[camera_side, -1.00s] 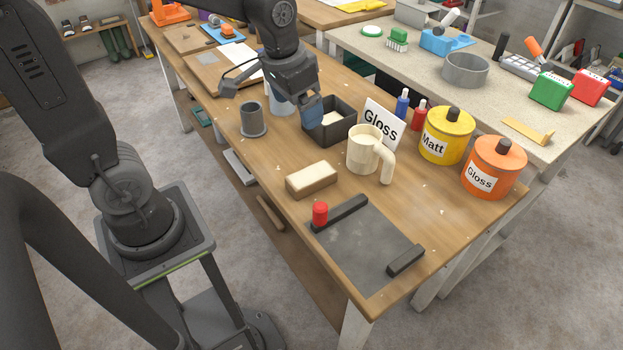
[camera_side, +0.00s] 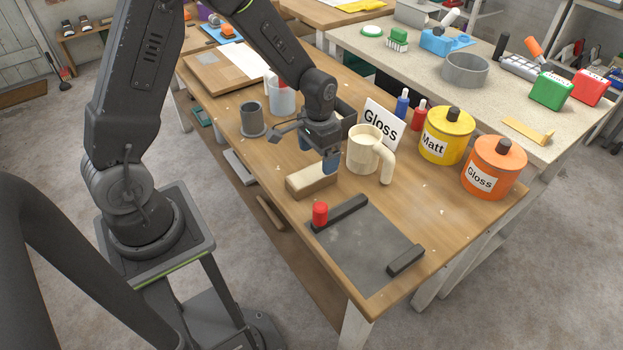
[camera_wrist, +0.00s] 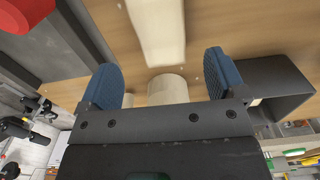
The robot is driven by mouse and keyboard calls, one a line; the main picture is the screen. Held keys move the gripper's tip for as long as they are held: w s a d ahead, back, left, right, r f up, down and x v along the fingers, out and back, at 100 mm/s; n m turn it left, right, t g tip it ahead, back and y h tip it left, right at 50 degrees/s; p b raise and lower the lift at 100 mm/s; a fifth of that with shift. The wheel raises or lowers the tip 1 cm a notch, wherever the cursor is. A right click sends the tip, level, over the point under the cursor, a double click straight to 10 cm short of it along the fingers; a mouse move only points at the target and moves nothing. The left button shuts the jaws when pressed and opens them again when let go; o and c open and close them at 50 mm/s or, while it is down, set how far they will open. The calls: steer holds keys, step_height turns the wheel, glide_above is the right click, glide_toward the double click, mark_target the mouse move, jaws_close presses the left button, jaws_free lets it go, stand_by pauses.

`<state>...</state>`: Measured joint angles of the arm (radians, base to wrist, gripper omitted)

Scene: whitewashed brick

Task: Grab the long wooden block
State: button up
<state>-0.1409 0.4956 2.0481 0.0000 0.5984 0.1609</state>
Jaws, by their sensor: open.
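The long wooden block (camera_side: 308,182), pale on top with browner sides, lies on the workbench. In the side view my gripper (camera_side: 331,163) points down above the far right end of the block and partly covers it. In the wrist view the blue fingers of my gripper (camera_wrist: 164,75) are spread wide with nothing between them. I cannot tell the exact height of the fingertips over the block.
A cream mug (camera_side: 365,150) stands just right of the gripper, with a dark open box (camera_side: 347,112) behind. A red cylinder (camera_side: 320,213) stands by a dark bar (camera_side: 345,210) in front. A grey cup (camera_side: 251,117) is at left. Yellow (camera_side: 446,140) and orange (camera_side: 493,168) tins stand right.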

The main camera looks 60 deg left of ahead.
mark_target(318, 172)
steer(key=shift+a+f, duration=0.1)
steer(key=shift+f, duration=2.9)
steer(key=shift+c, duration=0.3)
steer(key=c, duration=1)
